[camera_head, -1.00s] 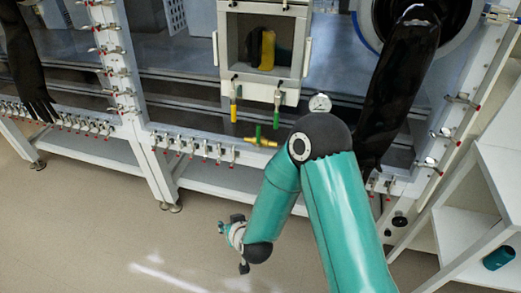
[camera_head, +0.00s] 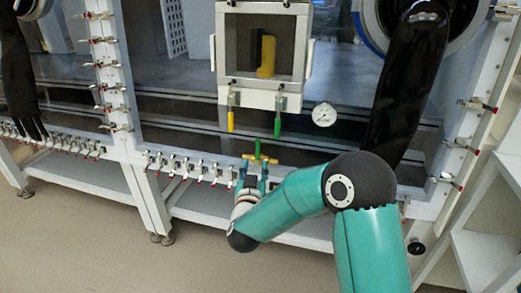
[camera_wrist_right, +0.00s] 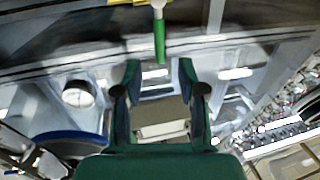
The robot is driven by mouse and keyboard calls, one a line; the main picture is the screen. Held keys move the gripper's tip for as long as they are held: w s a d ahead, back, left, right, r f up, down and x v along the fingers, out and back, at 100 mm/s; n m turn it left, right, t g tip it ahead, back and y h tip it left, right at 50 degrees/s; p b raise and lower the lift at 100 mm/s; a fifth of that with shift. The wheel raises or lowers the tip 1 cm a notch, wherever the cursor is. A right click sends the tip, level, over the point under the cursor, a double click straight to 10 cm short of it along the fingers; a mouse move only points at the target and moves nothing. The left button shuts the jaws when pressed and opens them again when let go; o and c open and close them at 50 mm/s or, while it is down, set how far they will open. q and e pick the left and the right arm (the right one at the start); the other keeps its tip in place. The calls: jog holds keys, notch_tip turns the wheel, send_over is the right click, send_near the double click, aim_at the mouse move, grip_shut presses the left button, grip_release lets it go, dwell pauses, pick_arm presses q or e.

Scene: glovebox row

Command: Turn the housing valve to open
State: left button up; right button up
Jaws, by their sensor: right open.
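The brass valve (camera_head: 262,160) sits at the lower front of the glovebox housing, with a small green lever (camera_head: 257,147) pointing up. In the right wrist view a green lever (camera_wrist_right: 159,42) on a pale stem shows at the top, beside a bit of yellow metal; it seems to be the same lever. My right gripper (camera_head: 252,177) is open and empty, just below the valve in the head view. In the wrist view its two fingers (camera_wrist_right: 159,80) stand apart, with the lever's tip ahead between them, apparently untouched. My left gripper is not in view.
A yellow handle (camera_head: 231,121) and a green handle (camera_head: 277,127) hang below the box-shaped port (camera_head: 262,88). A round gauge (camera_head: 324,114) is right of them. A black glove (camera_head: 408,85) hangs at right.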

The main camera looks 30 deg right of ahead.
aim_at(259, 151)
jog(key=x, duration=0.9)
jog(key=shift+d, duration=0.15)
jog(key=shift+c, duration=0.2)
grip_shut()
jog(key=shift+d, duration=0.25)
